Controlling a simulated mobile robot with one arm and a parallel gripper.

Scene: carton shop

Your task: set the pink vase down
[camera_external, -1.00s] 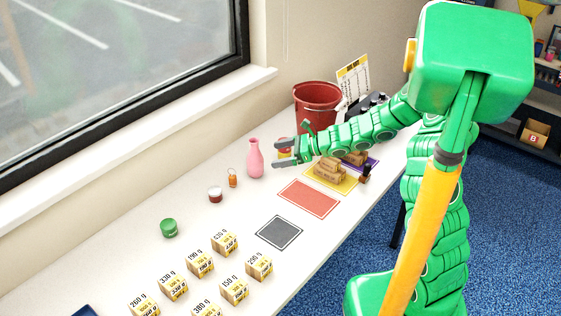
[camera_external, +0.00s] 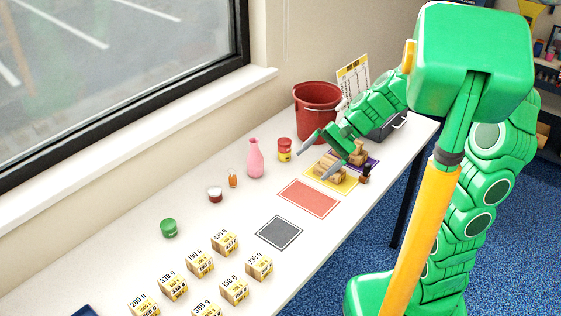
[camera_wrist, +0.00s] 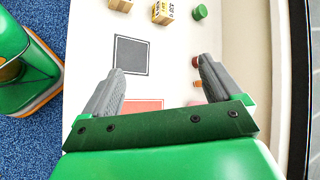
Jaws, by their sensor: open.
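The pink vase (camera_external: 255,158) stands upright on the white table, near the window-side wall. Nothing touches it. My gripper (camera_external: 318,153) is open and empty, raised to the right of the vase near the red-and-yellow jar. In the wrist view my gripper (camera_wrist: 158,85) shows two grey fingers spread wide with nothing between them.
A red-lidded jar (camera_external: 284,149) stands just right of the vase, and a red bucket (camera_external: 316,112) behind. Cartons lie on the yellow mat (camera_external: 345,187). The red mat (camera_external: 308,199) and grey mat (camera_external: 279,233) are bare. A green jar (camera_external: 168,228) and several weight cubes (camera_external: 201,263) stand at left.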

